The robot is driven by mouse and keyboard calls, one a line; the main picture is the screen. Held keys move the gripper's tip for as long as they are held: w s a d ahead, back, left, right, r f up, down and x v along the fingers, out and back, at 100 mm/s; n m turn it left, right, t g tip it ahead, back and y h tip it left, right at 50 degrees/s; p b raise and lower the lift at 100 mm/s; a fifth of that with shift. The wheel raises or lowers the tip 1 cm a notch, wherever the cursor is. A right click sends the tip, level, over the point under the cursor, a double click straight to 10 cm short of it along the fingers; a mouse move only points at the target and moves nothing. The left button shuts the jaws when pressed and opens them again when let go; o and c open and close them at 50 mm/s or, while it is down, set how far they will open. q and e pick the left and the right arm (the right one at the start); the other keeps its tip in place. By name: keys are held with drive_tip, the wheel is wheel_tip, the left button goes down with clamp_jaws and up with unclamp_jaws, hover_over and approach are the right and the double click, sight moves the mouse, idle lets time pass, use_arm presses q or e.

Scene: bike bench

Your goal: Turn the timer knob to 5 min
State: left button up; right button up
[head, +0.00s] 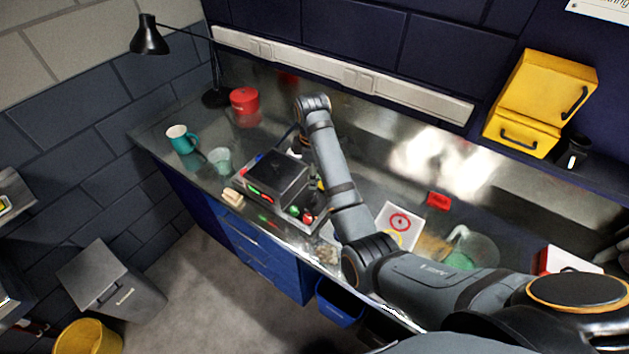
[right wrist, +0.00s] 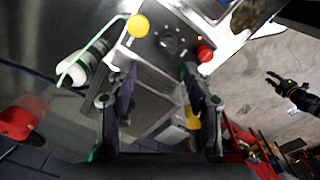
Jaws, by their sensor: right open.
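The grey box-shaped device (head: 278,180) sits on the metal bench, with lit red and green displays on its front. In the right wrist view its panel shows a dark round knob (right wrist: 168,42) between a yellow button (right wrist: 139,25) and a red button (right wrist: 205,53). The knob's setting is too small to read. My right gripper (right wrist: 158,80) is open and empty, its fingers spread below the knob in the picture and apart from it. In the head view my right arm hides the gripper. A small dark gripper, probably my left (right wrist: 290,92), shows over the floor; its jaw state is unclear.
A teal mug (head: 181,139), a glass (head: 220,160) and a red container (head: 244,100) stand left of the device. A white card with a red ring (head: 401,222), a red block (head: 438,200) and a glass jug (head: 468,249) are to the right. A lamp (head: 150,38) overhangs the left corner.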

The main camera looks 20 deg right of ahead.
sight(313, 197)
drive_tip(key=s+f+p, duration=0.1)
drive_tip(key=s+a+f+p, duration=0.1)
drive_tip(key=f, duration=0.1)
drive_tip(key=shift+s+f, duration=0.15)
drive_tip(key=shift+f, duration=0.05)
drive_tip(key=f, duration=0.1)
drive_tip(key=w+f, duration=0.1)
drive_tip(key=f, duration=0.2)
drive_tip(key=shift+w+d+p, duration=0.15)
drive_tip(key=shift+d+p, duration=0.15)
drive_tip(key=shift+p, duration=0.05)
drive_tip(key=shift+w+f, duration=0.2)
drive_tip(key=shift+f, duration=0.8)
drive_tip(key=shift+s+f, duration=0.1)
drive_tip(key=shift+f, duration=0.05)
drive_tip(key=shift+s+a, duration=0.1)
drive_tip(key=shift+s, duration=0.05)
drive_tip(key=shift+c, duration=0.3)
drive_tip(key=c, duration=0.5)
clamp_jaws()
use_arm(q)
drive_tip(key=s+r, duration=0.1)
drive_tip(key=s+a+r, duration=0.1)
drive_tip(key=shift+r, duration=0.4)
